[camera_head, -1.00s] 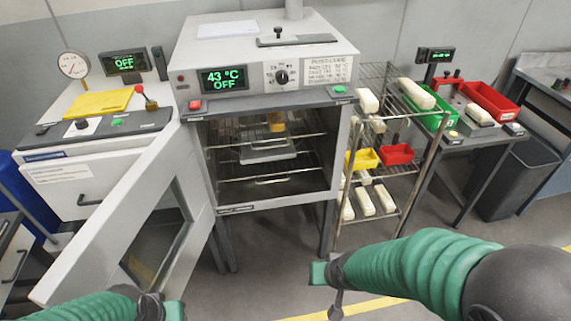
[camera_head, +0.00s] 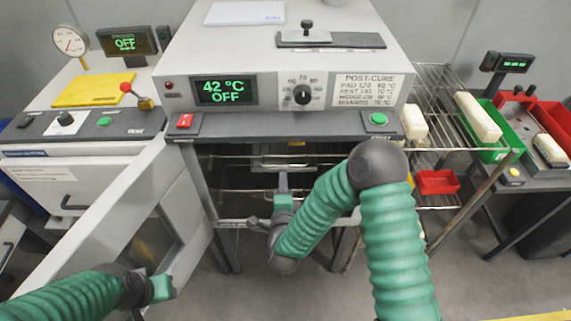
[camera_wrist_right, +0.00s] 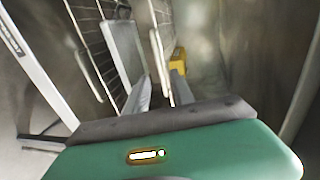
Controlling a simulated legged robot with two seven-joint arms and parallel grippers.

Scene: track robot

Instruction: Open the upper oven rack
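The oven (camera_head: 290,60) has its door (camera_head: 125,225) swung open to the left. Inside, the upper rack (camera_head: 235,157) carries a grey tray (camera_head: 285,163), partly hidden by my right arm. My right gripper (camera_head: 283,182) is at the oven opening, pointing inward in front of the racks. In the right wrist view, its two fingers (camera_wrist_right: 160,95) look apart, with a rack's pale front bar (camera_wrist_right: 157,52) just ahead of the gap. I cannot tell whether they touch it. My left gripper (camera_head: 165,287) is low in front of the door; its fingers are unclear.
A wire shelf rack (camera_head: 440,150) with a red bin (camera_head: 437,182) stands right of the oven. A bench with a green bin (camera_head: 490,155) is further right. A yellow object (camera_wrist_right: 178,60) lies beyond the fingers. A control bench (camera_head: 80,125) stands left.

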